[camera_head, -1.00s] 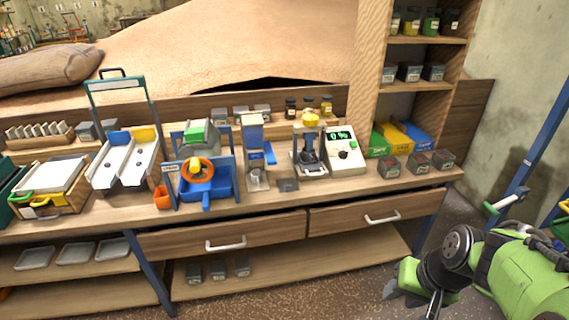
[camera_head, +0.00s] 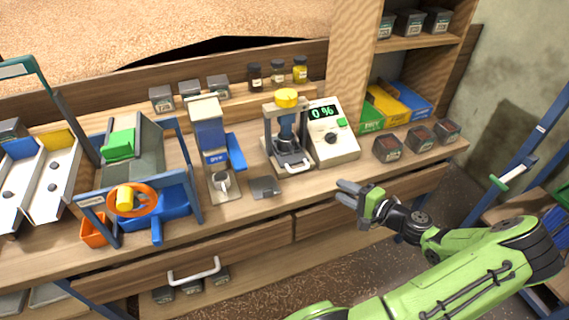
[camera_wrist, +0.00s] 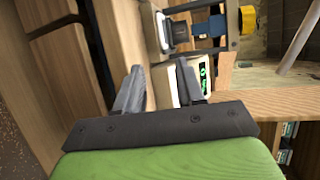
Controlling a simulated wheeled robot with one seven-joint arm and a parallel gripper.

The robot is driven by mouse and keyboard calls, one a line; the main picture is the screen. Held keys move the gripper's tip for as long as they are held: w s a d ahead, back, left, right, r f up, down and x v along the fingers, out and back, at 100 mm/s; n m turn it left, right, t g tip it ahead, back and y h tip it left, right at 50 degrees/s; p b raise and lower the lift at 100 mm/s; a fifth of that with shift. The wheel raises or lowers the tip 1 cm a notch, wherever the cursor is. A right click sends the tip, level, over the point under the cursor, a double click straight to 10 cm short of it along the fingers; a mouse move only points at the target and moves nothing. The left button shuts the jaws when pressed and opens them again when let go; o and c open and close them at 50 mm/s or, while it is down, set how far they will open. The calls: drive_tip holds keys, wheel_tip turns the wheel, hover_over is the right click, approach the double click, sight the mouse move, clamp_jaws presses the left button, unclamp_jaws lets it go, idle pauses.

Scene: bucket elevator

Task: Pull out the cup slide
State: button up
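The press (camera_head: 286,125) with a yellow knob on top stands on the workbench, and the cup slide (camera_head: 291,162) with its white handle sits low at its front. The slide appears pushed in under the press; whether a cup sits on it is hard to tell. My gripper (camera_head: 345,193) is in front of the bench edge, to the right of and below the slide, apart from it. In the wrist view my gripper (camera_wrist: 162,84) has its two fingers apart with nothing held, and the slide's pale front (camera_wrist: 155,27) shows beyond them near the top.
A meter (camera_head: 333,136) reading 0 % stands just right of the press. A small dark plate (camera_head: 266,187) lies left of the slide, beside a blue dispenser (camera_head: 212,140). Dark boxes (camera_head: 388,148) stand at right. Drawers with white handles (camera_head: 194,271) are below the bench top.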

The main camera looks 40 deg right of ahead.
sight(301, 170)
drive_tip(key=b+x, duration=0.2)
drive_tip(key=x, duration=1.3)
drive_tip(key=shift+w+a, duration=0.1)
drive_tip(key=shift+a, duration=0.05)
clamp_jaws()
